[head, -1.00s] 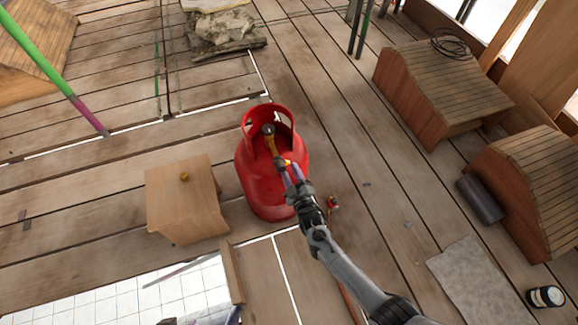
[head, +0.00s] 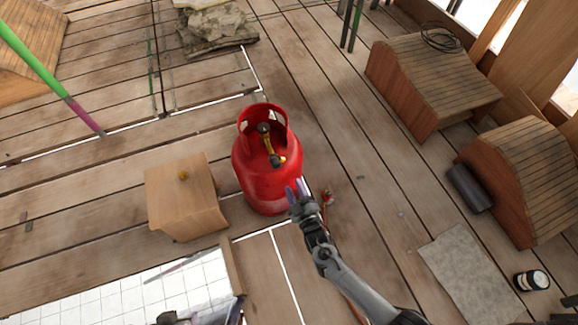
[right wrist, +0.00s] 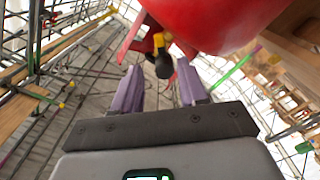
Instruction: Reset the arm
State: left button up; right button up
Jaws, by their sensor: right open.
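My right gripper (head: 297,190) is open and empty, its purple fingers in front of the lower right side of a red gas cylinder (head: 262,178). The cylinder stands upright on the plank floor, with a yellow valve fitting (head: 269,146) and a dark knob inside its collar. In the right wrist view the two purple fingers (right wrist: 158,90) are spread apart with nothing between them. The red cylinder (right wrist: 225,20) and its dark knob (right wrist: 163,66) show beyond them. I cannot tell whether a finger touches the cylinder. My left gripper is not clearly seen.
A small wooden box (head: 185,200) stands left of the cylinder. Plank-topped wooden blocks (head: 430,80) stand at the right, with a dark roll (head: 470,189), a grey mat (head: 470,275) and a can (head: 531,281). A floor opening (head: 185,290) lies at the lower left, with unclear dark shapes at its edge.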

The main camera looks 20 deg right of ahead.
jog(key=s+d+r+g+p, duration=0.1)
jog(key=s+r+p, duration=0.1)
jog(key=s+p, duration=0.4)
jog(key=s+d+r+m+g+y+p, duration=0.15)
jog(key=s+r+g+p, duration=0.5)
jog(key=r, duration=1.05)
jog(key=s+r+m+g+p, duration=0.3)
jog(key=s+r+p, duration=0.65)
jog(key=r, duration=0.75)
jog(key=s+m+g, duration=0.2)
jog(key=s+g, duration=0.2)
jog(key=s, duration=0.1)
notch_tip(320, 180, up, 38)
jog(key=p, duration=3.8)
jog(key=shift+d+f+h, duration=0.2)
jog(key=shift+d+h, duration=0.2)
jog(key=shift+h, duration=0.05)
